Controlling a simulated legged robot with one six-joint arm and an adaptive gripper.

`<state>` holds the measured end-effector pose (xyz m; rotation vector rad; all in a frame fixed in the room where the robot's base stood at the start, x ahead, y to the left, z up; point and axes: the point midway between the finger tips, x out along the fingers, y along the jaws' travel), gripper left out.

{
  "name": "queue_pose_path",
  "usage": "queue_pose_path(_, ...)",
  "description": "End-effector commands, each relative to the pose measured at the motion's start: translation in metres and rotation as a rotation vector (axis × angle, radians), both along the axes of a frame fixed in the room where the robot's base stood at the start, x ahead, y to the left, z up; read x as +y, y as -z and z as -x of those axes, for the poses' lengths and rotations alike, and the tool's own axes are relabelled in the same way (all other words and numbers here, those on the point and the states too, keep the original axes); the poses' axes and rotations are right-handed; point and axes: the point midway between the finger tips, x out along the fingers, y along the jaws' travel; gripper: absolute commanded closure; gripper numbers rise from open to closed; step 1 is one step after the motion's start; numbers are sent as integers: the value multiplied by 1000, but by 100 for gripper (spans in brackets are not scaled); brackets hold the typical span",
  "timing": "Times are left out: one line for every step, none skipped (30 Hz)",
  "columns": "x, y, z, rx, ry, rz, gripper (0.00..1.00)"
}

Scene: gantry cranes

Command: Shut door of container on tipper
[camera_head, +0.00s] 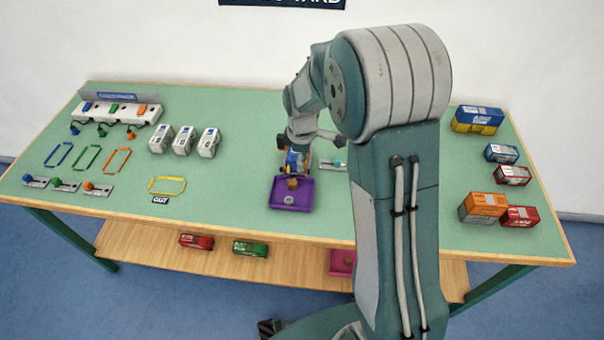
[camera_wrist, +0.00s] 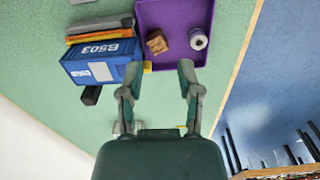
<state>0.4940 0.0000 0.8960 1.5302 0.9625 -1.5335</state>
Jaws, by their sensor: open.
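A blue box marked B503 (camera_wrist: 100,62) lies left of my gripper in the wrist view, with orange and dark flat parts along its upper side. It appears to be the container on the tipper. In the head view the blue and orange piece (camera_head: 293,162) is partly hidden by my wrist. I cannot tell how its door stands. My gripper (camera_wrist: 160,70) is open, with nothing between its fingers. Its left finger is close to the box's right end; I cannot tell whether they touch.
A purple tray (camera_head: 305,199) with a brown block (camera_wrist: 157,42) and a white spool (camera_wrist: 198,40) lies close by. White boxes (camera_head: 183,140) stand left; coloured containers (camera_head: 483,206) stand right. The green tabletop (camera_head: 235,180) is clear left of the tray.

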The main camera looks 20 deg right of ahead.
Motion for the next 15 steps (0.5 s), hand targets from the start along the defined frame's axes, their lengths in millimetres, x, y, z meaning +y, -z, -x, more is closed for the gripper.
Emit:
queue_pose_path(0,-12,-1,-5,0,0,54)
queue_pose_path(0,-18,-2,-5,0,0,54)
queue_pose_path(0,-26,-1,-4,0,0,54)
queue_pose_path(0,-31,-1,-4,0,0,54)
queue_pose_path(0,-36,-1,-3,0,0,54)
queue_pose_path(0,-41,-1,-3,0,0,54)
queue_pose_path(0,-45,-1,-3,0,0,54)
queue_pose_path(0,-49,-1,-2,0,0,54)
queue_pose_path(0,-52,-1,-2,0,0,54)
queue_pose_path(0,-54,-1,-1,0,0,54)
queue_pose_path(0,-55,-1,-1,0,0,54)
queue_pose_path(0,-57,-1,0,0,0,54)
queue_pose_path(0,-57,-1,1,0,0,54)
queue_pose_path(0,-58,-1,1,0,0,54)
queue_pose_path(0,-58,-1,1,0,0,54)
